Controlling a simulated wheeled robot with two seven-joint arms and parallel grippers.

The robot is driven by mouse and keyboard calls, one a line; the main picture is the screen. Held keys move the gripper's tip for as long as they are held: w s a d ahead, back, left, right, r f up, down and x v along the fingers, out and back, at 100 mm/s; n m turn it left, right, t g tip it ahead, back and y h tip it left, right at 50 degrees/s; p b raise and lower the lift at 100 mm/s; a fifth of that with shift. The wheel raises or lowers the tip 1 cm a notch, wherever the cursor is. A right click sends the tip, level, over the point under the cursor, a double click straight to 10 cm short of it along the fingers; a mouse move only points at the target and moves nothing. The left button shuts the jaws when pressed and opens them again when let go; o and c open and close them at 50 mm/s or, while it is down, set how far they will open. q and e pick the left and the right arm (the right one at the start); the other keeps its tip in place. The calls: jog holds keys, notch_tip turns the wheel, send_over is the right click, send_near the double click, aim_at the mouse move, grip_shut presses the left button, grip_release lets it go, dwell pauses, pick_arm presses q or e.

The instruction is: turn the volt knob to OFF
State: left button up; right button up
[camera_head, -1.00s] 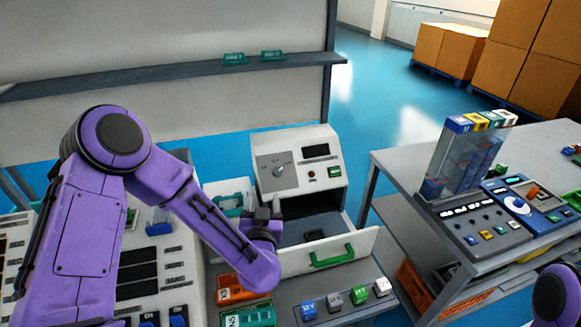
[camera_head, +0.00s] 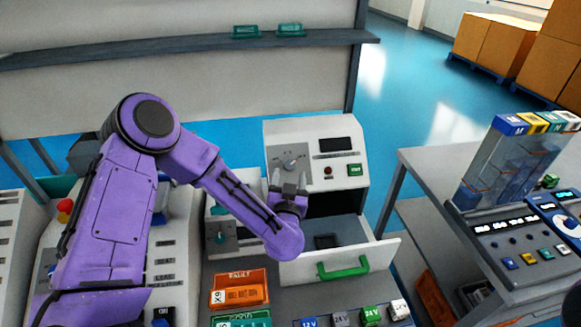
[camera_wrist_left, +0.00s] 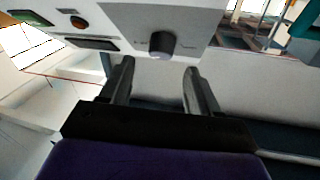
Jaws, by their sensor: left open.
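The volt knob (camera_head: 290,162) is a grey rotary knob on the sloped face of a white tester box (camera_head: 312,133). In the left wrist view the knob (camera_wrist_left: 161,45) shows dark with a light end, ahead of my fingers and near the middle between them. My left gripper (camera_head: 288,180) is open and empty just below the knob, its fingers pointing up at the panel. In the left wrist view the open fingers (camera_wrist_left: 158,78) stand apart from the knob. The markings around the knob are too small to read. My right gripper is not in view.
The tester box has a display, a red button and a green button (camera_head: 354,170). Below it an open drawer (camera_head: 380,254) with a green handle sticks out. Another table (camera_head: 435,165) stands at right.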

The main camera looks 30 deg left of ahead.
aim_at(290, 165)
pick_arm(q)
jog(key=p+x, duration=0.1)
jog(key=x, duration=0.3)
jog(key=shift+w+a, duration=0.15)
jog(key=c, duration=1)
jog(key=shift+c, duration=0.2)
